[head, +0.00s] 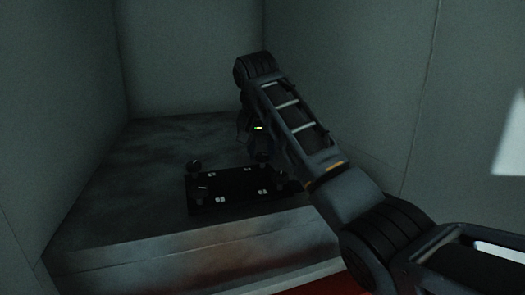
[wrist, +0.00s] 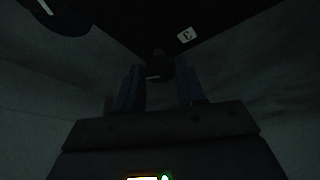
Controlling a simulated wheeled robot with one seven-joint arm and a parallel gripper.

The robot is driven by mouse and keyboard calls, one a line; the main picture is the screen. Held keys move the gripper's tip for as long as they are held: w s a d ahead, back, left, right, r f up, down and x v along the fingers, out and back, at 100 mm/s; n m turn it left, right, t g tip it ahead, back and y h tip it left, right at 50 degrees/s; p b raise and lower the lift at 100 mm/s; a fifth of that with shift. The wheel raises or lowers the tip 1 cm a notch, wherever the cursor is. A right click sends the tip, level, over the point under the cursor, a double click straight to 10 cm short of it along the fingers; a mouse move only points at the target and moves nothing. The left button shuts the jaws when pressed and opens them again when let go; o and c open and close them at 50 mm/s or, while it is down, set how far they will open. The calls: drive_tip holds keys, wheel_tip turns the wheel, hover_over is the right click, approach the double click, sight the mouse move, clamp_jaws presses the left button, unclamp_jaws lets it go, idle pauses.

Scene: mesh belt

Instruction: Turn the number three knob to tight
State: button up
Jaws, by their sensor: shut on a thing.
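A black panel (head: 236,184) with dark knobs and small white labels lies on the grey slab. In the wrist view a label reading 3 (wrist: 187,34) shows beside a dark knob (wrist: 159,66), the number three knob. My gripper (wrist: 160,82) has one bluish finger on each side of this knob and is shut on it. In the head view my gripper (head: 262,156) reaches down at the panel's far right corner and hides this knob. The knob's pointer and any tight marking are too dark to read.
Two other knobs, one at the far left (head: 194,165) and one at the near left (head: 201,192), stand on the panel. Another large dark knob with a white line (wrist: 62,14) shows in the wrist view. Grey walls close in the slab (head: 110,195), which is bare left of the panel.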

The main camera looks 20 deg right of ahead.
sight(262, 154)
drive_tip(key=shift+r+m, duration=0.15)
drive_tip(key=shift+m, duration=0.25)
drive_tip(key=o, duration=1.1)
drive_tip(key=shift+c, duration=0.2)
drive_tip(key=v, duration=0.2)
drive_tip(key=shift+a+r+b, duration=0.1)
drive_tip(key=shift+r+b, duration=0.2)
drive_tip(key=shift+r, duration=0.1)
drive_tip(key=shift+a+r, duration=0.1)
drive_tip(key=shift+r, duration=0.55)
drive_tip(key=shift+s+p+v, duration=0.15)
drive_tip(key=shift+v, duration=0.75)
drive_tip(key=shift+s+p+v, duration=0.15)
drive_tip(key=shift+v, duration=0.75)
